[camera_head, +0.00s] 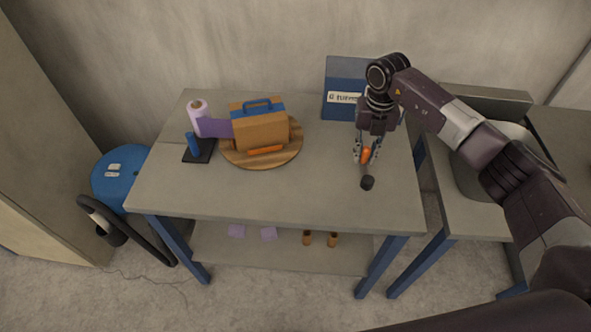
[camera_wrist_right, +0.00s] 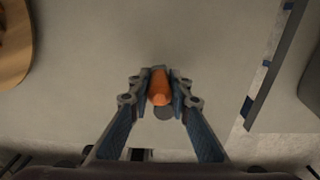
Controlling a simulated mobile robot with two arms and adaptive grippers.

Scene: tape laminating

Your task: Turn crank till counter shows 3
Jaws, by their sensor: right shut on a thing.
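My right gripper (camera_head: 366,154) is shut on an orange piece (camera_head: 366,156) over the right part of the table. A dark round knob or end (camera_head: 367,183) shows just in front of the orange piece. The right wrist view shows the orange piece (camera_wrist_right: 159,88) between both fingers, with a dark grey round part (camera_wrist_right: 164,113) beside it. I cannot tell whether this is the crank. A brown box-shaped device (camera_head: 259,131) with a blue handle stands on a round wooden board (camera_head: 231,155). No counter digits are readable. My left gripper is not in view.
A purple roll (camera_head: 197,112) and a blue post on a black base (camera_head: 194,147) stand left of the board. A blue sign (camera_head: 342,72) behind my gripper seems to read "6 turns", partly hidden. The grey table (camera_head: 270,200) is clear in front.

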